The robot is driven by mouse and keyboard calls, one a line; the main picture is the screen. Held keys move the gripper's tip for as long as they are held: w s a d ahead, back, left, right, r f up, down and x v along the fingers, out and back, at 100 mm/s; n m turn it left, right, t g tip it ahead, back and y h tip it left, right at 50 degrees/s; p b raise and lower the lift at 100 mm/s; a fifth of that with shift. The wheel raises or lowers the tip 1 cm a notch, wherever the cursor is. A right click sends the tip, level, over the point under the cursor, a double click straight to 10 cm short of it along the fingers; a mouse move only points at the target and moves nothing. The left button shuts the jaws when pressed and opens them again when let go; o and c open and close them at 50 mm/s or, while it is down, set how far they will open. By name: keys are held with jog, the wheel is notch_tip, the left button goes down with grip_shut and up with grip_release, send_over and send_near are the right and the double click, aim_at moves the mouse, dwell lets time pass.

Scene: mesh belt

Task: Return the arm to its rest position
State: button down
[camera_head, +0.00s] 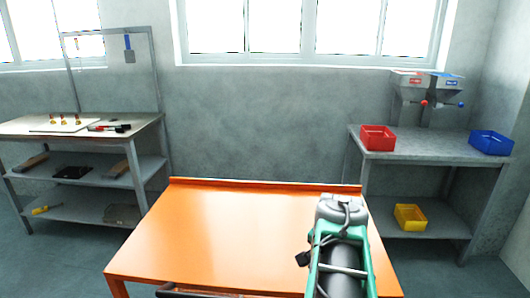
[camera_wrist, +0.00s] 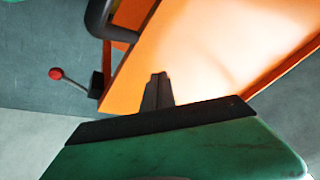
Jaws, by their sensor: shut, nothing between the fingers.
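My arm (camera_head: 340,245), green and grey, reaches over the right part of the orange table (camera_head: 240,225) in the head view. Its fingers are not visible there. In the wrist view my gripper (camera_wrist: 157,90) shows as dark fingers, closed together in front of a black and green body. Nothing is held between them. The orange table (camera_wrist: 200,60) lies behind the fingers in the wrist view, and I cannot tell the distance to it.
The orange tabletop is bare. A shelf bench (camera_head: 80,128) with tools stands at left. A grey bench (camera_head: 430,148) at right bears a red bin (camera_head: 377,138) and a blue bin (camera_head: 491,143); a yellow bin (camera_head: 410,217) sits below. A red-knobbed lever (camera_wrist: 56,73) shows beside the table.

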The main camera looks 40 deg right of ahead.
jog(key=w+a+r+n+t+y+p, duration=0.1)
jog(key=w+a+r+n+p, duration=0.35)
jog(key=a, duration=0.65)
jog(key=w+a+r+n+t+y+p, duration=0.1)
jog(key=w+a+r+n+p, duration=0.1)
jog(key=w+a+r+n, duration=0.45)
jog(key=s+a+f+n+g+y+p, duration=0.1)
jog(key=s+a+f+n, duration=0.1)
jog(key=a, duration=0.4)
jog(key=s+a+f+n+y+p, duration=0.1)
jog(key=s+a+f+n+p, duration=0.1)
jog(key=a, duration=0.4)
jog(key=shift+s+a+f+n+g, duration=0.15)
jog(key=shift+s+f+n+g, duration=0.25)
jog(key=shift+s+f+n, duration=0.35)
jog(key=shift+w, duration=0.1)
